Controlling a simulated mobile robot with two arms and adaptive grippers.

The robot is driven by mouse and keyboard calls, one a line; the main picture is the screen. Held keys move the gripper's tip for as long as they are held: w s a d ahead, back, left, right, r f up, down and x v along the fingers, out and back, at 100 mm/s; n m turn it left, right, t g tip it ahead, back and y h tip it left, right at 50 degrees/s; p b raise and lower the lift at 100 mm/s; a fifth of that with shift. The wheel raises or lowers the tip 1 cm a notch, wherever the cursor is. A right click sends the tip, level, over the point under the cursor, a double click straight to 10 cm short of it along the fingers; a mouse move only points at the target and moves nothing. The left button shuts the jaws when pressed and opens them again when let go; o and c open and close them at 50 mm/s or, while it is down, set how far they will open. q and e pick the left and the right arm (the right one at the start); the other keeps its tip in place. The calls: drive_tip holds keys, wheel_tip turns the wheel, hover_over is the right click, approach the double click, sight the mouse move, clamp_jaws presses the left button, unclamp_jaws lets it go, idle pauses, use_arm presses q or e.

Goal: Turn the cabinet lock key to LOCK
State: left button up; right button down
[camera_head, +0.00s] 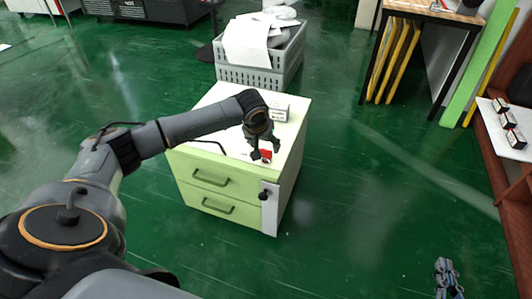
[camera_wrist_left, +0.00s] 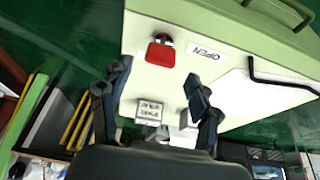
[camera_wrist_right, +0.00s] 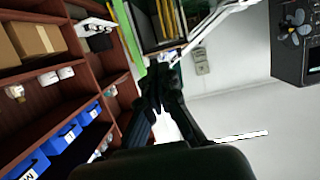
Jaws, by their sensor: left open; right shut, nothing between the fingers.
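The pale green cabinet (camera_head: 215,178) stands on the green floor with two drawers facing front. A dark key knob (camera_head: 263,195) sits on the pale lock strip (camera_head: 270,212) at the cabinet's front right; its setting is too small to read. My left gripper (camera_head: 265,150) is open and empty above the cabinet top, above and behind the key. I cannot make out the key there. My right gripper (camera_head: 447,268) is shut and empty, far from the cabinet.
A grey crate (camera_head: 262,78) with papers stands behind the cabinet. A small white box (camera_head: 279,112) is on the cabinet top; a box also shows in the left wrist view (camera_wrist_left: 151,108). Shelves (camera_head: 490,130) stand at the right. Floor right of the cabinet is clear.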

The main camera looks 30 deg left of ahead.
sight(266, 150)
use_arm(q)
drive_tip(key=b+x, duration=0.1)
drive_tip(key=x, duration=0.3)
drive_tip(key=shift+w+f, duration=0.1)
drive_tip(key=shift+w+f+b, duration=0.1)
drive_tip(key=shift+f+b, duration=0.15)
drive_tip(key=shift+b, duration=0.05)
use_arm(e)
wheel_tip(266, 150, up, 8)
drive_tip(key=w+a+t+y, duration=0.1)
drive_tip(key=t, duration=0.4)
drive_tip(key=shift+a+y, duration=0.25)
drive_tip(key=shift+y, duration=0.15)
drive_tip(key=shift+r, duration=0.1)
use_arm(q)
drive_tip(key=c, duration=1.2)
use_arm(e)
drive_tip(key=shift+w, duration=0.1)
